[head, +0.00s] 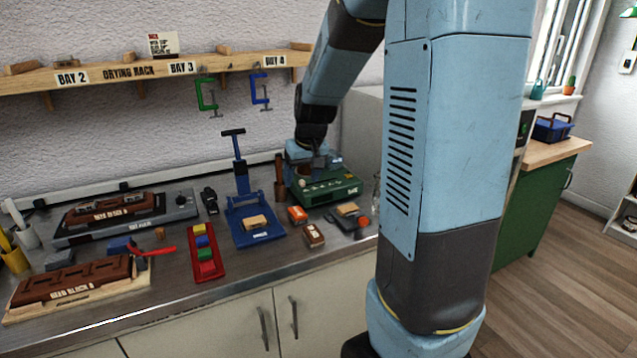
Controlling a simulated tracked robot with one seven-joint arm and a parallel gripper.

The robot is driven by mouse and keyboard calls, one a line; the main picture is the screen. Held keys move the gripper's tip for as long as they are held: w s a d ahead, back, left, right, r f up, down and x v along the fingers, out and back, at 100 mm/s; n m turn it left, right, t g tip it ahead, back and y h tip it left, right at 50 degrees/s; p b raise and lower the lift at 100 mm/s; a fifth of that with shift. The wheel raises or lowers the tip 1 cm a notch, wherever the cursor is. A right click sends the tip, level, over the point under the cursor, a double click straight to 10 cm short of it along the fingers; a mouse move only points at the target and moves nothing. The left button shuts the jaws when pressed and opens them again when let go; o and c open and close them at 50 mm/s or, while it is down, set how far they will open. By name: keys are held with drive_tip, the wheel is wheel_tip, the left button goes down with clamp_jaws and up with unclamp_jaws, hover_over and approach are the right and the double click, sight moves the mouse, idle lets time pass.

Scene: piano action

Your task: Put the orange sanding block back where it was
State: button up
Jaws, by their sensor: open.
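A small orange block (298,214), which looks like the sanding block, lies on the steel worktop between the blue press and the green box. My gripper (314,168) points down over the green box (325,192), behind and slightly right of the orange block and apart from it. It is open; its fingertips are small and partly lost against the box and dark parts there.
The blue press (240,195) stands upright mid-worktop. A brown block (314,235) and a dark scale-like item (345,213) lie near the orange block. Brown moulds (75,278) fill the left. A wooden rack (130,75) with clamps hangs above. Bare steel shows along the front edge.

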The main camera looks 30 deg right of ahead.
drive_tip(key=s+a+r, duration=0.2)
drive_tip(key=s+r, duration=0.1)
drive_tip(key=s, duration=0.5)
drive_tip(key=s+a+r+t, duration=0.1)
drive_tip(key=s+r, duration=0.3)
drive_tip(key=s, duration=0.4)
drive_tip(key=s+a+r+t, duration=0.1)
drive_tip(key=s+r, duration=0.3)
drive_tip(key=s, duration=0.5)
drive_tip(key=shift+a+r, duration=0.25)
drive_tip(key=shift+a, duration=0.65)
drive_tip(key=shift+c, duration=0.3)
